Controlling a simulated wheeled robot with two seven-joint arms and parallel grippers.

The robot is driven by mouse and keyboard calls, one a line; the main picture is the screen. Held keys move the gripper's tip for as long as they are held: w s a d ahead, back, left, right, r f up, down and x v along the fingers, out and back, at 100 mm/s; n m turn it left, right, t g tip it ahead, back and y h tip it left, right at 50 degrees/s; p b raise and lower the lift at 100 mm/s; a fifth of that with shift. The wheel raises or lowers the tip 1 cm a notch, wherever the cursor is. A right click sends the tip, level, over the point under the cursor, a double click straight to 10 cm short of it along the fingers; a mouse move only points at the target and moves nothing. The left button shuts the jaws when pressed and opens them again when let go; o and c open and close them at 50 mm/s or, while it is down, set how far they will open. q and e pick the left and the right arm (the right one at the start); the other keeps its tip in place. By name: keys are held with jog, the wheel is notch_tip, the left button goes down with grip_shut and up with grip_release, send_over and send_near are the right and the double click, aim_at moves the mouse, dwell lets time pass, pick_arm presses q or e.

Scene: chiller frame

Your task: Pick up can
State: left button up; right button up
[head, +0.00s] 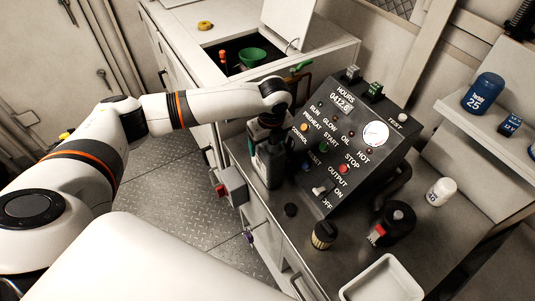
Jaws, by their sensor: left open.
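My left arm reaches in from the left. Its open gripper (268,148) points down at the left edge of the dark counter, beside the control panel. My right gripper is not in view.
The sloped control panel (345,140) stands close right of the gripper. A small yellow-black canister (324,235), black round item (396,222), white bottle (440,192) and white tray (382,281) are nearby. A blue jar (483,93) is on the right shelf. A green bowl (252,57) sits behind.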

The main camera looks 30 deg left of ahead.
pick_arm(q)
jog(key=shift+w+a+f, duration=0.1)
jog(key=shift+a+f, duration=0.05)
jog(key=shift+f, duration=0.55)
jog(key=c, duration=1.7)
jog(key=shift+r, duration=0.1)
grip_shut()
jog(key=shift+r, duration=0.1)
